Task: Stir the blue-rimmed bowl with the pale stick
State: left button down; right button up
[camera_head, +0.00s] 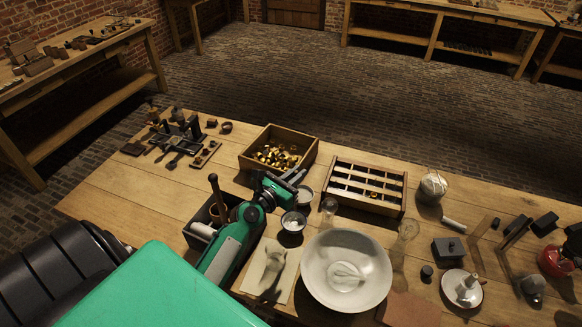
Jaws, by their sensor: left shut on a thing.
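My left gripper (292,181) is over the middle of the table, just above two small round bowls. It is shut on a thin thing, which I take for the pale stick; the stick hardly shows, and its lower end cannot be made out. One small bowl (293,222) with pale contents stands just below the gripper. Another small bowl (304,196) stands close behind it, partly hidden by the gripper. A blue rim is too small and dim to tell on either. Whether the stick touches a bowl cannot be told. My right gripper is not in view.
A large white bowl (318,273) stands in front. A wooden box of brass pieces (245,164) and a slotted rack (399,210) stand behind. Glass jars (329,206) stand nearby. A pale cylinder (454,224) and dark tools lie right. The left back holds small metal parts.

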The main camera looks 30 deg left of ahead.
pick_arm(q)
jog(key=shift+w+a+f+y+b, duration=0.2)
jog(key=shift+a+f+y+b, duration=0.1)
jog(key=shift+f+b, duration=0.3)
notch_tip(320, 180, down, 9)
jog(key=b, duration=0.8)
jog(key=shift+r, duration=0.15)
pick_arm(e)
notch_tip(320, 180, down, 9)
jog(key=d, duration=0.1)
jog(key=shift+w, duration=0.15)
pick_arm(q)
jog(key=shift+a, duration=0.15)
